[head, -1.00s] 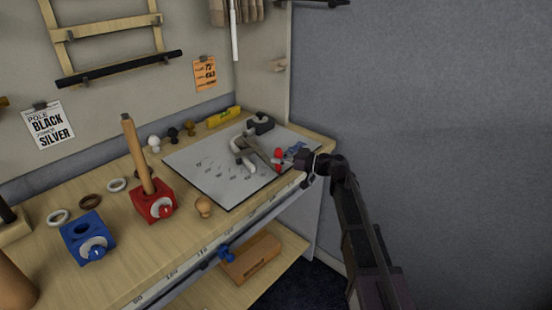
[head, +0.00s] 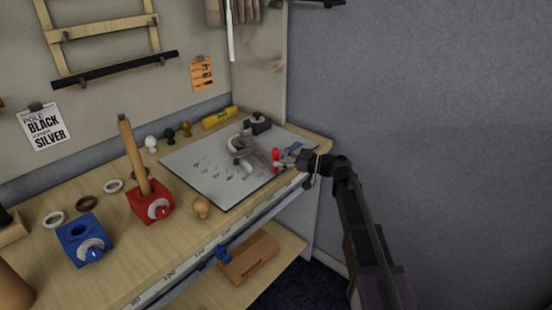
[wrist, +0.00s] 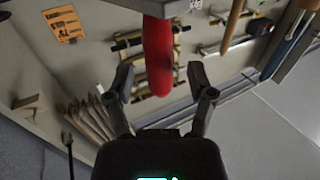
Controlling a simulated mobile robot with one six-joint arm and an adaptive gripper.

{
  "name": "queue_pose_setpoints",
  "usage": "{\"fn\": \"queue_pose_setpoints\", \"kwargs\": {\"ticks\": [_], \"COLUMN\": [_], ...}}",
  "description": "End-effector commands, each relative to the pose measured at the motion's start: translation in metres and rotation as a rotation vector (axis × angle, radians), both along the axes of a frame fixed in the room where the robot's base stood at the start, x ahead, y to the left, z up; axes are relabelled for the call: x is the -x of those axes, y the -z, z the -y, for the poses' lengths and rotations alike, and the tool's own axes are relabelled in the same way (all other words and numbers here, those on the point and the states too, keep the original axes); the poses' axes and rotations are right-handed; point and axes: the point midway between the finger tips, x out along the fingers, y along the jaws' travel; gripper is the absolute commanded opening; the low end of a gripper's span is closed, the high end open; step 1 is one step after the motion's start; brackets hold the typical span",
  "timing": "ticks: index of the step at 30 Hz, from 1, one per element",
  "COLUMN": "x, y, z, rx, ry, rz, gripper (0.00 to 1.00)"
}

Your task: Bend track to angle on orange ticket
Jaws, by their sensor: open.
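The orange ticket (head: 202,74) hangs on the back wall; its print is too small to read surely. A grey metal bending tool (head: 252,148) sits on the grey mat (head: 205,178). Its red-gripped handle (head: 275,157) points toward my gripper. A pale piece (head: 245,166) lies by the tool; I cannot tell whether it is the track. My gripper (head: 286,161) is open at the mat's right edge, beside the red handle. In the wrist view the red handle (wrist: 157,50) stands between the spread fingers, with gaps on both sides. The ticket also shows there (wrist: 64,25).
A red block (head: 150,200) with a wooden post and a blue block (head: 82,240) stand on the left of the table, with several rings. A wooden knob (head: 201,207) is near the front edge. A yellow item (head: 220,118) lies at the back.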

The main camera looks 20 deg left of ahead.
Motion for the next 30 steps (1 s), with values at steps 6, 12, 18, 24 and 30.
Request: {"fn": "queue_pose_setpoints", "kwargs": {"ticks": [6,12,18,24,30], "x": [-0.002,-0.005,-0.007,-0.008,-0.008], "y": [0.000,0.000,0.000,0.000,0.000], "z": [0.032,0.063,0.087,0.100,0.102], "rx": [0.000,0.000,0.000,0.000,0.000], "ry": [0.002,0.003,0.002,0.001,0.000], "rz": [0.000,0.000,0.000,0.000,0.000], "gripper": [0.70,0.70,0.70,0.70,0.70]}}
